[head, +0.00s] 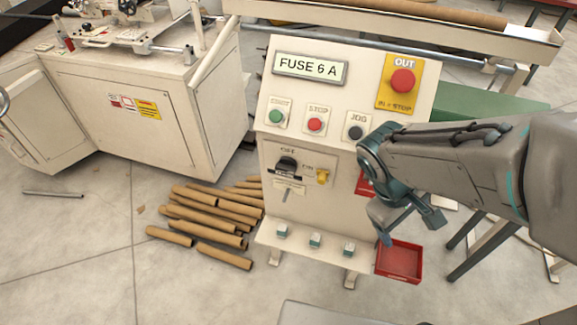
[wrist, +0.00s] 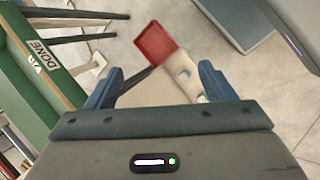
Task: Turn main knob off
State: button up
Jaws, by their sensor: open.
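The main knob (head: 287,165) is a black rotary knob on a light plate on the lower front of the cream control panel (head: 280,215). An "OFF" mark shows above it, and its exact setting is too small to tell. My gripper (head: 408,228) hangs in front of the panel's lower right side, to the right of the knob and lower, apart from it. In the wrist view my gripper (wrist: 155,88) has its two blue fingers wide apart with nothing between them. The knob is not visible in the wrist view.
Green start (head: 276,116), red stop (head: 315,125) and black jog (head: 355,132) buttons sit above. A red emergency button (head: 402,81) is at upper right. A yellow switch (head: 322,176) is beside the knob. A red tray (head: 400,262) and cardboard tubes (head: 207,215) lie low.

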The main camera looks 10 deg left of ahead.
jog(key=w+a+f+n+t+h+b, duration=0.2)
jog(key=w+a+f+n+h+b, duration=0.1)
jog(key=f+n, duration=0.3)
jog(key=n+t+y+b, duration=0.7)
jog(key=n+t+b, duration=0.3)
jog(key=n+t, duration=0.75)
send_near(284, 169)
jog(key=w+n, duration=0.1)
jog(key=w, duration=0.2)
jog(key=w+r+g+b, duration=0.1)
jog(key=w, duration=0.2)
jog(key=w+r+n+g+b, duration=0.1)
jog(key=w, duration=0.2)
jog(key=shift+d+n+g, duration=0.25)
jog(key=shift+n, duration=0.1)
jog(key=c, duration=1)
